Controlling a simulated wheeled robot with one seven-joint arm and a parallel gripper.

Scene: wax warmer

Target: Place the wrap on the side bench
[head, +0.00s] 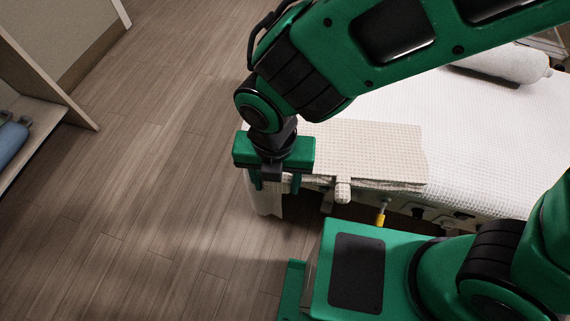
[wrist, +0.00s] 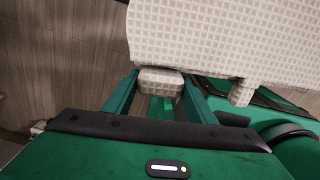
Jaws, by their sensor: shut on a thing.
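The wrap (head: 375,150) is a beige, waffle-textured folded cloth with small tabs along its near edge. It lies flat at the near left corner of the white-covered bed (head: 470,130); I cannot tell whether it rests on the bed or is held just above it. My gripper (head: 275,182) is at the wrap's left end, pointing down, with its fingers on both sides of one tab. In the wrist view the tab (wrist: 160,82) sits between the green fingers, and the wrap's body (wrist: 225,40) spreads beyond it. No side bench is clearly identifiable.
A grey-white bolster (head: 500,62) lies on the far part of the bed. At the far left is a wooden shelf unit (head: 50,110) with a blue roll (head: 12,145) on it. The wooden floor (head: 150,170) between shelf and bed is clear.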

